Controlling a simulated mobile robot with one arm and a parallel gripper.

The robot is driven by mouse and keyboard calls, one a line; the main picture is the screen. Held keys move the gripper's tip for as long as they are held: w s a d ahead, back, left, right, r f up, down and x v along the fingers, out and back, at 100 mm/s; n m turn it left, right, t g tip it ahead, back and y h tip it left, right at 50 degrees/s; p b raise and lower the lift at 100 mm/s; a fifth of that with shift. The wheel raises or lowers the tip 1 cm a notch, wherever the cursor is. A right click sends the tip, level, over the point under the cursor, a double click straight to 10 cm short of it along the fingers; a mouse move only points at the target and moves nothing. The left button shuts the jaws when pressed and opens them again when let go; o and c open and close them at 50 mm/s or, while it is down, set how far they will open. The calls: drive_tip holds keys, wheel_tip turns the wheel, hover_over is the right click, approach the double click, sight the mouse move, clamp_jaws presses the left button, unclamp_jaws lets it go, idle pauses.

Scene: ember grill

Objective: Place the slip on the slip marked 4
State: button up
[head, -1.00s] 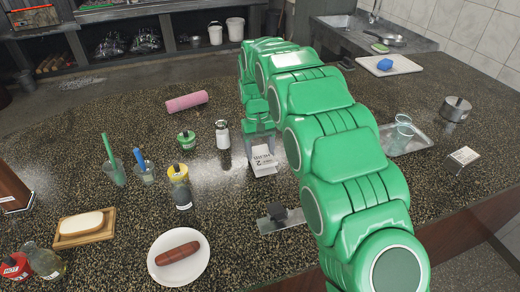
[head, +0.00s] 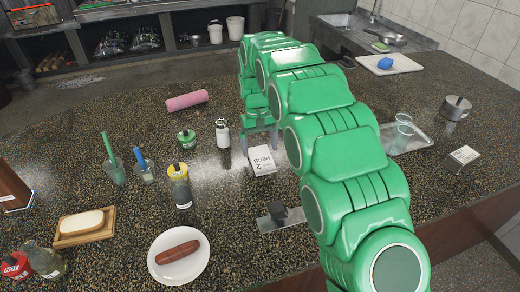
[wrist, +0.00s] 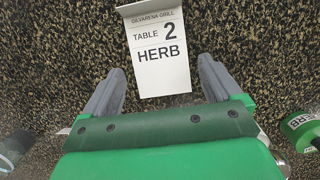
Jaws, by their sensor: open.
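A white slip (head: 262,160) printed "TABLE 2 HERB" lies on the speckled counter in the head view. In the wrist view the slip (wrist: 160,62) lies just beyond my fingertips, its far edge appearing folded. My gripper (head: 261,141) is open and empty just behind the slip; its spread fingers (wrist: 161,80) also show in the wrist view. A second small white slip (head: 464,155) sits at the right of the counter; its marking is too small to read. No slip marked 4 can be made out.
A silver-capped shaker (head: 222,134) and a green-lidded jar (head: 186,139) stand left of my gripper. A yellow-topped bottle (head: 181,187) and a dark block on a metal plate (head: 270,223) are nearer. A metal tray (head: 410,138) with a glass lies between the two slips.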

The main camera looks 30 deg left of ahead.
drive_tip(key=v, duration=1)
drive_tip(key=shift+r, duration=0.3)
drive_tip(key=shift+a, duration=0.1)
drive_tip(key=shift+r, duration=0.1)
